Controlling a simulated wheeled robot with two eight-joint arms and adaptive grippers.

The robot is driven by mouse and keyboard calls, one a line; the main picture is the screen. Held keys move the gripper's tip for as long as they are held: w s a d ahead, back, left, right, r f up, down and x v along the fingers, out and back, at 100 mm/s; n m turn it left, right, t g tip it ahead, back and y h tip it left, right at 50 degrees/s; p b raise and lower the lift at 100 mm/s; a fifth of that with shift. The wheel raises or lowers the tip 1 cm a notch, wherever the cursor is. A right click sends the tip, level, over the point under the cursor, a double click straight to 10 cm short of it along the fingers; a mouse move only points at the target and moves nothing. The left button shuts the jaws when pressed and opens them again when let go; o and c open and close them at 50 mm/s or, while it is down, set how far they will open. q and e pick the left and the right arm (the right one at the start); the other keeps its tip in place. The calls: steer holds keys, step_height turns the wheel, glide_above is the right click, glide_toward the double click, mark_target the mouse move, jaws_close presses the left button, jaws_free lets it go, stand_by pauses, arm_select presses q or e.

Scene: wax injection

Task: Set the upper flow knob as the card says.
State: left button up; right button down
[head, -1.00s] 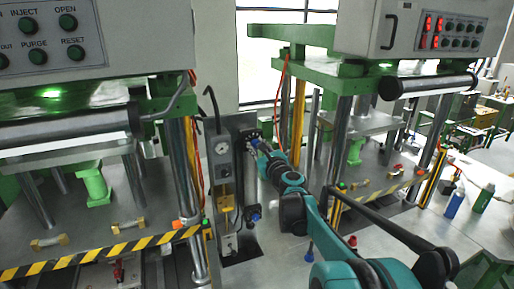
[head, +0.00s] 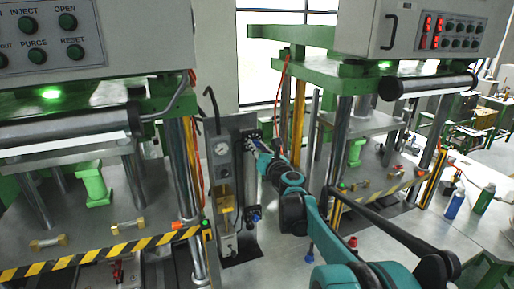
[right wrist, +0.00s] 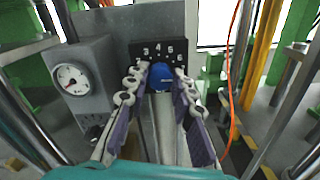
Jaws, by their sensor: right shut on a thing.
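The upper flow knob (right wrist: 162,76) is blue and sits in front of a black dial plate (right wrist: 147,61) with white numbers, of which 3, 4, 5 and 6 read clearly in the right wrist view. My right gripper (right wrist: 160,88) has its two fingers on either side of the knob and is shut on it. In the head view my right gripper (head: 260,146) reaches the dial on the grey unit (head: 244,128). A lower blue knob (head: 255,215) sits below it, apart from the gripper. The knob's pointer is not clear. I cannot make out the card. My left gripper is out of view.
A round white gauge (right wrist: 72,79) is left of the dial. An orange-red hose (right wrist: 236,75) hangs at the right. Presses with steel columns (head: 182,165) stand on both sides. A striped barrier (head: 110,250) crosses the left press front.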

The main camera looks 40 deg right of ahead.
stand_by(0.3)
steer(key=c, duration=1.3)
jaws_free()
steer(key=v, duration=1.2)
